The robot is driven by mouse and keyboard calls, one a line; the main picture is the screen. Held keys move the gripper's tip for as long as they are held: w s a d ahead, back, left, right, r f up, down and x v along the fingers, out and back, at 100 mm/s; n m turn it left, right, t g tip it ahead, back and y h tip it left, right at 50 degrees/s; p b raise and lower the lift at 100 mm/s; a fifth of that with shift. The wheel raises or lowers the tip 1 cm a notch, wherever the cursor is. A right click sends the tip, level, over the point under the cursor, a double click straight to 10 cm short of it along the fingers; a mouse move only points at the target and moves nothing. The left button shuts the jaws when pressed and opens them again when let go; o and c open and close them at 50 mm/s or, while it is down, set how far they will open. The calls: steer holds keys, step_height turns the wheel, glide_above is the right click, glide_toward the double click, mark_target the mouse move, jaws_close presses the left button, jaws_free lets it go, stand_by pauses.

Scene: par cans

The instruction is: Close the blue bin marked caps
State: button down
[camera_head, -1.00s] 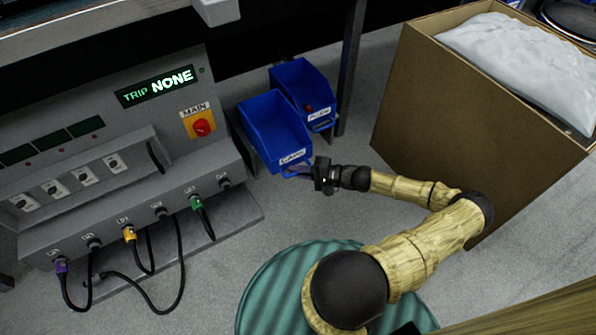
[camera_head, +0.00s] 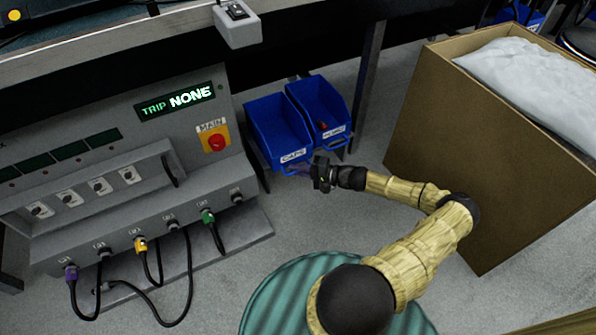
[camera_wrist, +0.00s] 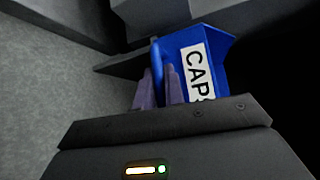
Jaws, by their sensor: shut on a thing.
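The blue bin marked CAPS (camera_head: 267,122) is open-topped and sits beside the grey console, pulled out a little further than the blue bin at its right. Its white label is on the front. My gripper (camera_head: 300,170) is at the front of the CAPS bin, low by the label. The bin's rear is partly hidden under the bench.
A second blue bin (camera_head: 318,101) with a small red item stands to the right. A grey console (camera_head: 150,195) with cables is at left. A metal leg (camera_head: 368,85) and a large cardboard box (camera_head: 470,160) stand right. Grey floor lies between.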

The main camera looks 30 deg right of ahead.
steer(key=c, duration=1.7)
jaws_free()
steer(key=shift+s+a+f, duration=0.1)
steer(key=shift+s+a, duration=0.05)
steer(key=shift+a, duration=0.1)
steer(key=shift+o, duration=1.1)
steer(key=shift+s+d, duration=0.1)
steer(key=shift+d, duration=0.05)
steer(key=shift+s+d, duration=0.2)
steer(key=shift+d, duration=0.05)
steer(key=p+v, duration=0.7)
steer(key=v, duration=1)
steer(key=shift+s+d, duration=0.2)
steer(key=shift+d, duration=0.05)
